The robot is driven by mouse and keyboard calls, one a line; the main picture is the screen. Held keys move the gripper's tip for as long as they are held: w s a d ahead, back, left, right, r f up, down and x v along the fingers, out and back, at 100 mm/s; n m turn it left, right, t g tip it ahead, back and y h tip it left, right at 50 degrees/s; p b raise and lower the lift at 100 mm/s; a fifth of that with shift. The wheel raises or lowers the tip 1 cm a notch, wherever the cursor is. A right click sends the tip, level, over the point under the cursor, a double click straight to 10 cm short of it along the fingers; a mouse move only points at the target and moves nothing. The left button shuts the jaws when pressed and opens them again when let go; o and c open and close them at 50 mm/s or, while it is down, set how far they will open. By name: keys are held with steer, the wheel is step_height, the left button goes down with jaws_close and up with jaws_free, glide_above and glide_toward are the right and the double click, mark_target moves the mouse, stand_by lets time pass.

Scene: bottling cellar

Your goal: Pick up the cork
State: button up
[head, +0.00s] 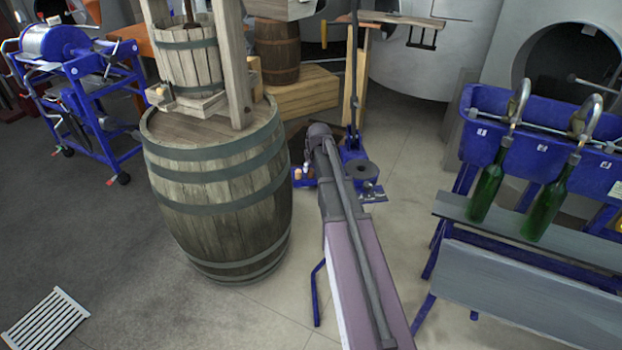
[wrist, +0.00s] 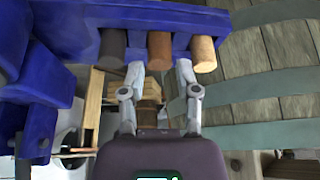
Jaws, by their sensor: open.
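Three corks hang in a row from a blue holder (wrist: 150,14) in the wrist view: a dark grey cork (wrist: 112,48) on the left, a brown cork (wrist: 160,50) in the middle and a light tan cork (wrist: 204,54) on the right. My gripper (wrist: 160,70) is open and empty, with its fingertips on either side of the brown cork's near end. I cannot tell whether the fingers touch any cork. In the head view, small corks (head: 297,172) show at the blue holder (head: 303,183), just left of my arm's end. My fingers are not clear there.
A large wooden barrel (head: 215,190) with a basket press (head: 188,58) on top stands close left of my arm. A blue bottling bench (head: 520,135) with green bottles (head: 487,190) is at the right. Pale floor (head: 275,320) is clear in front.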

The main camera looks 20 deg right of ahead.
steer(key=shift+b+x, duration=1)
steer(key=shift+x, duration=0.4)
steer(key=c, duration=0.3)
